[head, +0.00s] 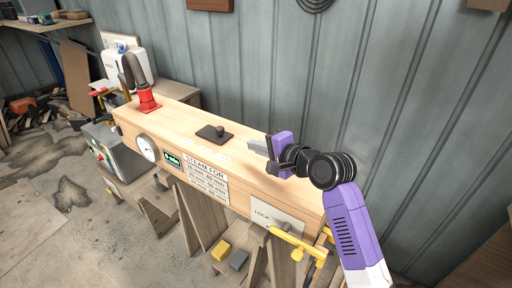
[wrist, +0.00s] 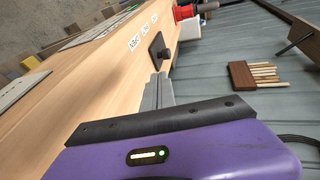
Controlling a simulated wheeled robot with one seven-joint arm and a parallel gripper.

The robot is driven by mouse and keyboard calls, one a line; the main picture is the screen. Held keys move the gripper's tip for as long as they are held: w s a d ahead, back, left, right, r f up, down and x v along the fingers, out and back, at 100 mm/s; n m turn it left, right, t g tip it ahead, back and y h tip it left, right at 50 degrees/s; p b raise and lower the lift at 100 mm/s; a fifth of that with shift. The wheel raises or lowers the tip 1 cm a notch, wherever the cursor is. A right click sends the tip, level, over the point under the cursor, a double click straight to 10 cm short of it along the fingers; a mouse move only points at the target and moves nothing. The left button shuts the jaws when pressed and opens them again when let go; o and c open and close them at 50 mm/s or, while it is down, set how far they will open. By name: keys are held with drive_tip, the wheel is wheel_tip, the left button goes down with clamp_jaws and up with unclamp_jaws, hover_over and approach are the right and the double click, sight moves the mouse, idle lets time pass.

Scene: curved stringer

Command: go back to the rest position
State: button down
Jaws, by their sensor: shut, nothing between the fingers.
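My gripper (head: 259,147) is purple and black with grey fingers. In the head view it hangs over the right part of a long wooden steam box (head: 190,122), with its fingers pointing left. The fingers are shut and empty. In the wrist view the shut fingers (wrist: 158,92) point along the box top (wrist: 100,85) toward a black plate with a knob (wrist: 158,48). That plate also lies on the box top in the head view (head: 214,133), left of my gripper and apart from it.
A red fitting with a dark hose (head: 147,99) stands at the box's left end. A gauge (head: 147,148), labels and a LOCK plate (head: 275,217) are on its front. A yellow lever (head: 298,243) is low at the right. The corrugated wall (head: 330,60) stands close behind.

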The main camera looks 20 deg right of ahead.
idle(0.5)
drive_tip(key=shift+r, duration=0.15)
drive_tip(key=d+r+n+t+h, duration=0.2)
drive_tip(key=d+r+n+t, duration=0.1)
drive_tip(key=r, duration=0.2)
drive_tip(key=s+f+t+h, duration=0.1)
drive_tip(key=s, duration=0.3)
drive_tip(key=s+f+n+t+h, duration=0.1)
drive_tip(key=s+f, duration=0.1)
drive_tip(key=s, duration=0.2)
drive_tip(key=s+d+f+n+t+h, duration=0.1)
drive_tip(key=s, duration=0.3)
drive_tip(key=shift+s+f+h, duration=0.25)
drive_tip(key=shift+f+h, duration=0.05)
drive_tip(key=shift+h, duration=0.1)
drive_tip(key=s+a+f+n+g, duration=0.1)
drive_tip(key=s+f+n, duration=0.2)
drive_tip(key=s, duration=1)
drive_tip(key=s+a+f+n+g, duration=0.2)
drive_tip(key=s+f+n, duration=0.1)
drive_tip(key=s, duration=1)
drive_tip(key=s+a+f+n+g, duration=0.1)
drive_tip(key=s+f, duration=0.3)
drive_tip(key=s, duration=0.9)
drive_tip(key=shift+s+a+n+g+y+b, duration=0.15)
drive_tip(key=shift+s+n+g+y+b, duration=0.2)
drive_tip(key=shift+n, duration=0.55)
